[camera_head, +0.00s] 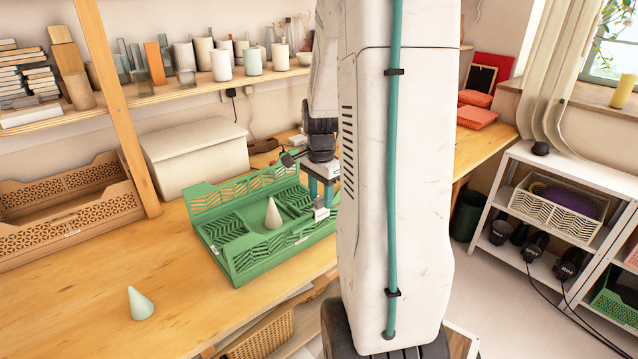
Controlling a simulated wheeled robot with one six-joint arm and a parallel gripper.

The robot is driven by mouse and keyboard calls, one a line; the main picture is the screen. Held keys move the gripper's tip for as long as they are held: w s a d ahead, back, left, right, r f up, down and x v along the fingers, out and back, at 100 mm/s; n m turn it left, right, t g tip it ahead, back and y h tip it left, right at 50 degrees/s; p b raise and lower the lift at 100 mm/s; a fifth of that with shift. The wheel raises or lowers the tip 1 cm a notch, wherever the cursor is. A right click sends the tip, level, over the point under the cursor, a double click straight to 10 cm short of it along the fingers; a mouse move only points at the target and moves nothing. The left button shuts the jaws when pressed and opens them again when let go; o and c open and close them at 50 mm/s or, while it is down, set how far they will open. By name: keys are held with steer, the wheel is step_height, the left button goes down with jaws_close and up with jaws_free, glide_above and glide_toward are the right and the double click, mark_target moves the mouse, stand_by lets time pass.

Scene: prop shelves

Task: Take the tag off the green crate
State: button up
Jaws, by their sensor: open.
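The green crate (262,262) sits on the wooden table, left of my arm's white column. A pale cone (273,214) stands inside it. A small white block-like piece (321,214) shows at the crate's right front corner and may be the tag; a small pale label (302,239) also shows on the front wall. I cannot tell which is the tag. My gripper (320,197), with teal fingers, is open over the crate's right end, just above the white piece. Whether it touches that piece is unclear. My column hides what lies to the right.
A brown crate (72,240) and a lidded white box (196,155) stand behind and left. A pale green cone (140,304) stands on the front left table (200,300), with clear room around it. A wooden post (118,100) rises behind. A white shelf rack (560,165) stands right.

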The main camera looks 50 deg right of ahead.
mark_target(320, 198)
steer(key=shift+f, duration=2)
jaws_close()
